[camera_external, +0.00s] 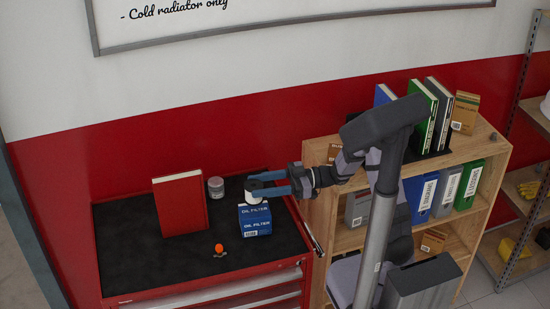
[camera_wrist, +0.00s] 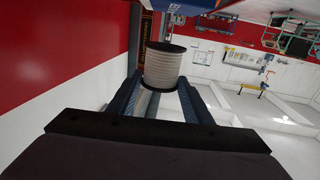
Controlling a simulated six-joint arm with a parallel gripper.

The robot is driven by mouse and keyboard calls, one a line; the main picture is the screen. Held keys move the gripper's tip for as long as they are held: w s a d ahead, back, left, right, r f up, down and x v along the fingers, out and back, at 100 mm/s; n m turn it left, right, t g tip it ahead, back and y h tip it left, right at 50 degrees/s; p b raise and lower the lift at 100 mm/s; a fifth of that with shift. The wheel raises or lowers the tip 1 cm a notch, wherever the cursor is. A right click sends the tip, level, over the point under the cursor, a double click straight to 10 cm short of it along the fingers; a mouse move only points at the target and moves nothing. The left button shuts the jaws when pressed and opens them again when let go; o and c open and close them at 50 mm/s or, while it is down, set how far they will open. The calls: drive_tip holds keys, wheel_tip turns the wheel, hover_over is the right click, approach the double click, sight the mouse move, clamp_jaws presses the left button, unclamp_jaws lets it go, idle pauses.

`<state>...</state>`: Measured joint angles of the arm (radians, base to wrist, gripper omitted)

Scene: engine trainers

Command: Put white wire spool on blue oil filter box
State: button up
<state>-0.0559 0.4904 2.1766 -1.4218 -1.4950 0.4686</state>
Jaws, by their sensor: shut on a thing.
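The white wire spool (camera_wrist: 164,67) has dark end discs and shows upright between my gripper's fingers in the wrist view. In the external view the spool (camera_external: 253,195) is at the top of the blue oil filter box (camera_external: 256,219), partly hidden by a finger. My gripper (camera_external: 256,184) is shut on the spool, with its blue fingers coming from the right. The box stands on the black top of the red tool cabinet. Whether the spool touches the box or hangs just above it, I cannot tell.
On the black cabinet top (camera_external: 140,255) stand a red book (camera_external: 181,204) and a grey jar (camera_external: 216,187) behind the box. A small orange-topped item (camera_external: 219,248) lies in front. A wooden shelf (camera_external: 490,155) with binders stands to the right. The cabinet top's left front is clear.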

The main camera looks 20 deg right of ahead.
drive_tip(key=shift+f+p, duration=0.35)
drive_tip(key=shift+f, duration=1.7)
drive_tip(key=shift+f, duration=0.1)
drive_tip(key=shift+f, duration=0.15)
drive_tip(key=o, duration=1.2)
